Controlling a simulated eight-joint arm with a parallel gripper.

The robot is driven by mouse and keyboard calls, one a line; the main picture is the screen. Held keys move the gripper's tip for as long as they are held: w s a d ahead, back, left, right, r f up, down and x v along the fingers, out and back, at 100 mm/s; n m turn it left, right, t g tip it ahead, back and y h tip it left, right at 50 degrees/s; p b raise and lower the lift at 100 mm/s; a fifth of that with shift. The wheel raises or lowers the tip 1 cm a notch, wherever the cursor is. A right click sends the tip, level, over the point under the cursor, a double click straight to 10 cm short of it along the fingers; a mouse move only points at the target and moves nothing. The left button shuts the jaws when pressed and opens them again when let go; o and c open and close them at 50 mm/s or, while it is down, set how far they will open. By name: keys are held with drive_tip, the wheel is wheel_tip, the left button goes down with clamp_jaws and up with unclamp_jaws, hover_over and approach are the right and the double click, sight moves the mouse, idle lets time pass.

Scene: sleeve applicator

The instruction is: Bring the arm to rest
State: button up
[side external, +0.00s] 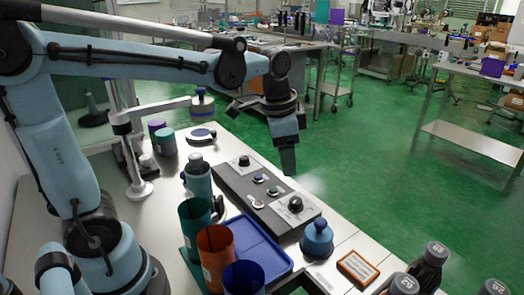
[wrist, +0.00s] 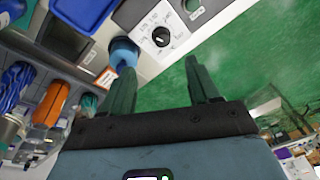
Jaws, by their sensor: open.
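My gripper (side external: 287,165) hangs at the end of my arm in the side external view, fingers pointing down. It is above the right edge of the bench, near the grey control box (side external: 232,182), apart from everything. In the wrist view my gripper (wrist: 161,66) has its two dark green fingers spread, with nothing between them. Beyond the fingers are green floor and a dial plate with a black knob (wrist: 162,37). My arm is stretched out from the left over the bench.
The bench holds a blue tray (side external: 262,236), a teal cup (side external: 194,222), an orange cup (side external: 215,252), a dark blue cup (side external: 243,277) and a blue knobbed piece (side external: 317,235). A white stand (side external: 136,185) rises at the back left. Dark-capped bottles (side external: 431,260) stand front right.

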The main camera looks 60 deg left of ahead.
drive_tip(key=s+f+n+t, duration=0.3)
drive_tip(key=s+n+t, duration=0.2)
drive_tip(key=s, duration=0.3)
drive_tip(key=shift+a+f+n, duration=0.15)
drive_tip(key=shift+a+n, duration=0.1)
drive_tip(key=shift+n, duration=0.35)
idle(1.3)
